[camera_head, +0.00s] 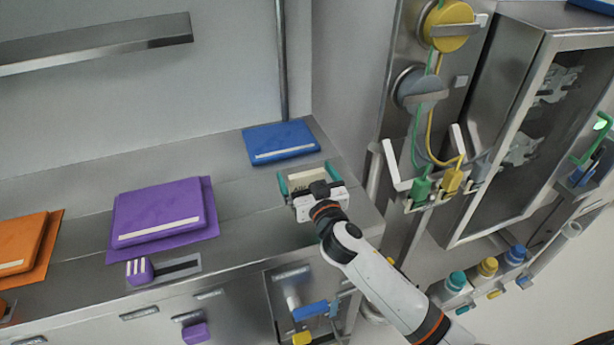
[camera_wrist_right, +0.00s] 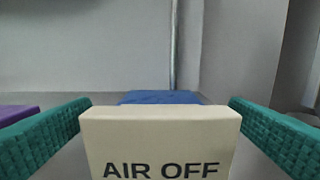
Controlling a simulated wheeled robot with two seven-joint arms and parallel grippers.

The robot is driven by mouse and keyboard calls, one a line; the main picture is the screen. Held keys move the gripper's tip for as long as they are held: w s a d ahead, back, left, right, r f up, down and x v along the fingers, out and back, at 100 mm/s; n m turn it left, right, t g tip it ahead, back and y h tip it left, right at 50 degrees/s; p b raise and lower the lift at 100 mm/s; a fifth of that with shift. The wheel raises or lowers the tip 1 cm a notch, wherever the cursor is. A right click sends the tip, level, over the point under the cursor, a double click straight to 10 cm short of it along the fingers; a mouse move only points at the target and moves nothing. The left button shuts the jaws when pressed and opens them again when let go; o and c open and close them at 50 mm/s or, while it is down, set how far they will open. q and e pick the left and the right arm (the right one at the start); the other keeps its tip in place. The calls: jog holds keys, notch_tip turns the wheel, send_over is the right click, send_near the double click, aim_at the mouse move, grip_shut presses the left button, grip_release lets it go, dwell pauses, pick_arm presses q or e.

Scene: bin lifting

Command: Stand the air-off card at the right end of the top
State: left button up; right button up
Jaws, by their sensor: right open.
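The cream air-off card (camera_wrist_right: 160,125), with AIR OFF in black letters, is upright in the right wrist view, its lower part cut off by the frame. In the head view the card (camera_head: 307,177) is at the right end of the steel top (camera_head: 243,222). My right gripper (camera_head: 308,180) is there with its green-padded fingers open, one on each side of the card. In the wrist view, gaps show between the card and both fingers. The card's base is hidden in both views. My left gripper is not in view.
A blue folded pack (camera_head: 280,142) lies behind the card. A purple pack (camera_head: 160,215) and an orange pack (camera_head: 22,243) lie farther left. A steel post (camera_head: 282,60) rises behind the top. Right of it are yellow and green hoses and a glass-fronted cabinet (camera_head: 530,120).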

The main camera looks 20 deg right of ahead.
jog(key=shift+r, duration=0.2)
jog(key=s, duration=0.5)
jog(key=s+b, duration=0.1)
jog(key=s, duration=0.4)
jog(key=shift+s+d+f, duration=0.15)
jog(key=shift+s, duration=0.15)
jog(key=shift+s+b, duration=0.35)
jog(key=shift+s, duration=0.35)
